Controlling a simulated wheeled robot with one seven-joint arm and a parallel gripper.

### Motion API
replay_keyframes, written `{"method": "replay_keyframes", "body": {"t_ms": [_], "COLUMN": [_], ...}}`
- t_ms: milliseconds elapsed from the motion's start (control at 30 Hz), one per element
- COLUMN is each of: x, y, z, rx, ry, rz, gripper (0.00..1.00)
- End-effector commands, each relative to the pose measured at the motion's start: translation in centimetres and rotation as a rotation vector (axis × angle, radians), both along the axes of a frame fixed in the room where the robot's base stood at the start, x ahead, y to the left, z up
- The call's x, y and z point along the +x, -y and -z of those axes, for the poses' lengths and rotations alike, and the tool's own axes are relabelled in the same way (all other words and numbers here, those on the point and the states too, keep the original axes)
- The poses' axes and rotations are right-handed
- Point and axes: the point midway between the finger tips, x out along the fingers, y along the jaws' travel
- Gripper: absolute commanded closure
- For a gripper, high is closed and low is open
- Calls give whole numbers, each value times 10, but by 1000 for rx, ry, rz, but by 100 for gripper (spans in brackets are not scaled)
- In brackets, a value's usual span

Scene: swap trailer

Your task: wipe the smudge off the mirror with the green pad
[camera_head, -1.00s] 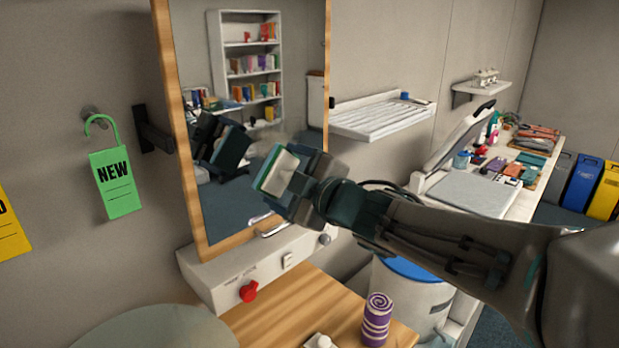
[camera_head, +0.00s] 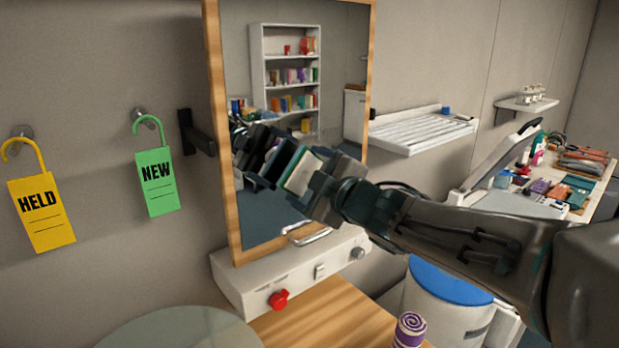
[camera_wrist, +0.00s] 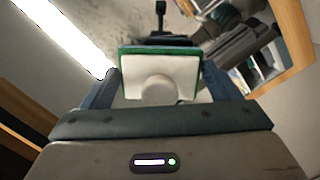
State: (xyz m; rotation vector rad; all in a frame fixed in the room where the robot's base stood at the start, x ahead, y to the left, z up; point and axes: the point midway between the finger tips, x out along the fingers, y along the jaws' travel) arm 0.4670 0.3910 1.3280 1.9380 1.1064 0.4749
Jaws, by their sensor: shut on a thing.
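The mirror (camera_head: 325,80) stands upright in a wooden frame on the left wall; part of it also shows at the right of the wrist view (camera_wrist: 264,62). My gripper (camera_head: 307,176) is shut on the green pad (camera_head: 301,172), in front of the mirror's lower right part. In the wrist view the pad (camera_wrist: 185,72) sits between both fingers, with a white back, a round white knob and a green edge. Its green face points towards the glass, close to its dark reflection. I cannot tell whether it touches. I cannot make out the smudge; my gripper and its reflection cover part of the glass.
A white ledge with a red knob (camera_head: 279,299) and a metal bar (camera_head: 310,236) is below the mirror. A purple striped roll (camera_head: 409,331) stands on the wooden counter (camera_head: 340,320). A white slatted rack (camera_head: 425,130) juts out right of the mirror. Tags hang at left.

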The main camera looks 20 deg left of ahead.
Motion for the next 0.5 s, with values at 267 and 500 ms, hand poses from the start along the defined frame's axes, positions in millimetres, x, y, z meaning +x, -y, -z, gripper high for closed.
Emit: {"method": "replay_keyframes", "body": {"t_ms": [267,500], "x": [1,3], "y": [-2,-6], "z": [0,0], "rx": [0,0], "ry": [0,0], "rz": [0,0], "gripper": [35,35]}}
